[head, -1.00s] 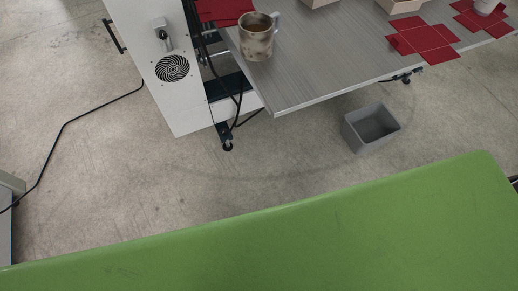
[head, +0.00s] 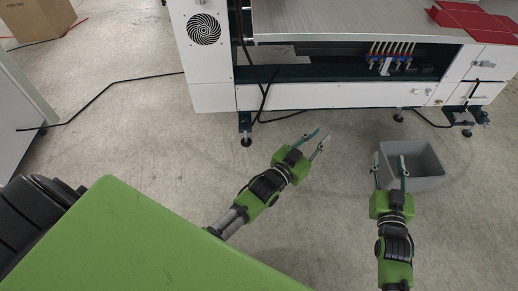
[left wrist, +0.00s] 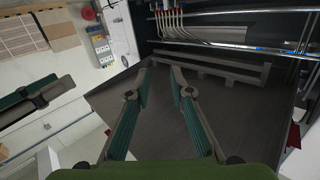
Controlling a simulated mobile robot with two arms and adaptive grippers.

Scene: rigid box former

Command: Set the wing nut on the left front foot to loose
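The left front foot (head: 246,139) is a dark levelling foot under the left end of the white machine (head: 330,96) in the head view. Its wing nut is too small to make out. My left gripper (head: 322,134) is in front of the machine, to the right of that foot and apart from it. It is open and empty; in the left wrist view its two fingers (left wrist: 161,66) stand apart in front of a dark panel.
A grey bin (head: 425,164) stands on the floor by my right gripper. A black cable (head: 100,98) runs over the floor at left, and another hangs near the foot. Other machine feet (head: 398,116) stand farther right.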

